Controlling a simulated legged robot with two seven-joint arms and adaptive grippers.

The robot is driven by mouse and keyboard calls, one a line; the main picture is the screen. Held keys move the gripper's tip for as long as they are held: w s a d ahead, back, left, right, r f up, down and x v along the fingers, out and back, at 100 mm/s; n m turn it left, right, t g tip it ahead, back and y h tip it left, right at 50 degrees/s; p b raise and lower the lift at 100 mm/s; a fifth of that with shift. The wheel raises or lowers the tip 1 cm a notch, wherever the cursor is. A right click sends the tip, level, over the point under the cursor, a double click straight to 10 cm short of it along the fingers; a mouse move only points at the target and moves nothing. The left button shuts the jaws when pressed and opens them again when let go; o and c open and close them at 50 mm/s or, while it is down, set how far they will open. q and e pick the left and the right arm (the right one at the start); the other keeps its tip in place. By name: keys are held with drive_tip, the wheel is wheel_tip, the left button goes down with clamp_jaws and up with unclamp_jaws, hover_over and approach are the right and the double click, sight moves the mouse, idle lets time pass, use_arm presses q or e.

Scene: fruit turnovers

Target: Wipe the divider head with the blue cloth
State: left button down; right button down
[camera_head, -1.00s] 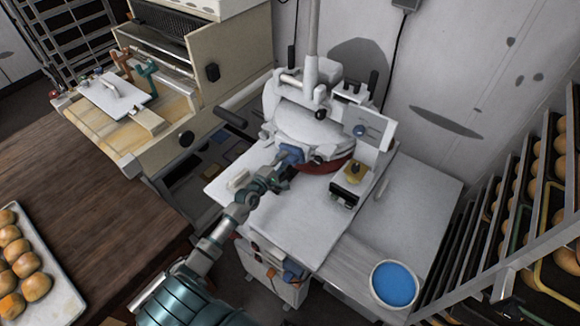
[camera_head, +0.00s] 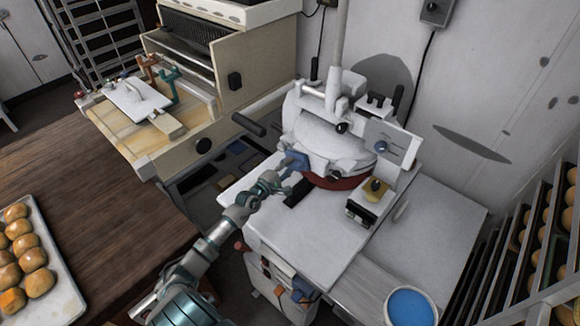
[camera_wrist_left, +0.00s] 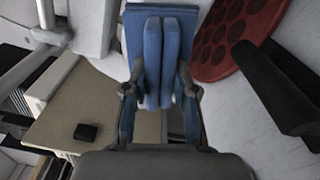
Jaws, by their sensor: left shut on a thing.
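The blue cloth (camera_wrist_left: 161,50) is a folded pad between the fingers of my left gripper (camera_wrist_left: 160,90), which is shut on it. In the head view my left gripper (camera_head: 278,178) holds the cloth (camera_head: 297,160) at the left side of the divider head (camera_head: 325,140). The head is white and rounded, above a red round plate (camera_head: 338,181) that also shows with dark red discs in the left wrist view (camera_wrist_left: 235,35). I cannot tell whether the cloth touches the head. My right gripper is not in view.
A white table (camera_head: 310,245) carries the machine. A bowl of blue liquid (camera_head: 411,307) stands at its front right. A bun rack (camera_head: 545,240) is at the right. A wooden table (camera_head: 110,220) with a bun tray (camera_head: 62,275) is at the left. A beige machine (camera_head: 240,85) stands behind.

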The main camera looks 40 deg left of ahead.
use_arm(q)
drive_tip(key=shift+s+a+p, duration=0.2)
drive_tip(key=shift+s+p, duration=0.25)
drive_tip(key=shift+s, duration=2.35)
drive_tip(key=s+a+r, duration=0.1)
drive_tip(key=s+r, duration=0.1)
drive_tip(key=s, duration=1)
drive_tip(key=shift+r, duration=0.4)
drive_tip(key=w+d+m+g+h, duration=0.1)
drive_tip(key=d+h, duration=0.3)
drive_tip(key=d, duration=1)
drive_tip(key=w+d+r+m+g+h, duration=0.1)
drive_tip(key=w+d+m+h, duration=0.2)
drive_tip(key=d, duration=1.1)
drive_tip(key=shift+w+m+h, duration=0.4)
drive_tip(key=shift+w+m, duration=0.2)
drive_tip(key=shift+w, duration=0.2)
